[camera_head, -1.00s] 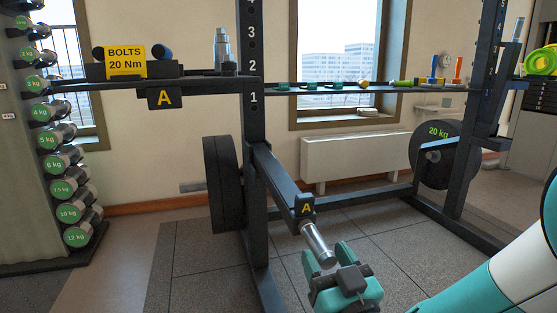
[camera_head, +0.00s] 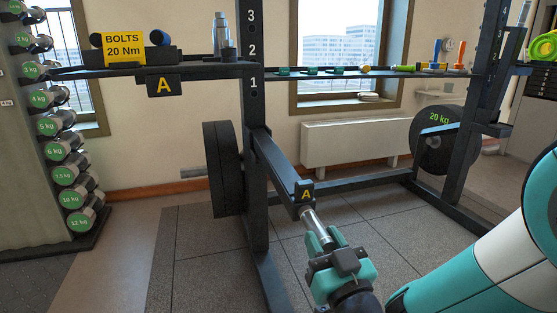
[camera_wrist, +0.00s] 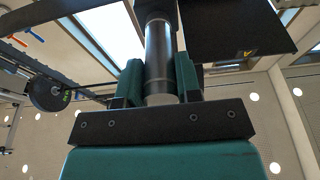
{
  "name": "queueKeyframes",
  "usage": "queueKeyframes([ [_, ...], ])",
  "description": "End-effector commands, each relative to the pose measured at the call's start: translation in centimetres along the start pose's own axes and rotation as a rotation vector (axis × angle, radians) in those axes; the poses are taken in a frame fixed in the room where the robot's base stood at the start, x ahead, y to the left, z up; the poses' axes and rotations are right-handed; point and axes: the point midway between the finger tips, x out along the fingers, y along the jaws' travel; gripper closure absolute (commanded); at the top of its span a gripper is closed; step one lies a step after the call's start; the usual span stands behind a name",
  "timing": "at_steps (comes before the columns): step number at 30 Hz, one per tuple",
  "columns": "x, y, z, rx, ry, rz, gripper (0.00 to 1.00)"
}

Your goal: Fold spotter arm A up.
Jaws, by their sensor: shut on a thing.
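Spotter arm A (camera_head: 281,168) is a dark bar that extends from the rack upright towards me, sloping down in the picture. A black tag marked A (camera_head: 306,193) sits near its end, and a silver cylindrical handle (camera_head: 312,220) sticks out beyond the tag. My gripper (camera_head: 323,240) is at the handle, with its teal fingers on both sides of it. The wrist view shows the handle (camera_wrist: 159,55) between the two fingers, which are shut on it. The handle's tip is hidden by the gripper in the head view.
The rack upright (camera_head: 254,110) stands behind the arm, with a weight plate (camera_head: 222,168) at its left. A shelf with a yellow BOLTS sign (camera_head: 124,47) is at the upper left. A dumbbell rack (camera_head: 62,175) stands far left. The floor around the arm is clear.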

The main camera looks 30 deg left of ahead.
Motion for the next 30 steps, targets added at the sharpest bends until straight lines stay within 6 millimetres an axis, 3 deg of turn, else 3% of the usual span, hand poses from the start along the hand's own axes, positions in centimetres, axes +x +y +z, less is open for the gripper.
queueKeyframes([
  [30,3.9,0.3,-11.8,-0.002,0.012,0.007,1.0],
])
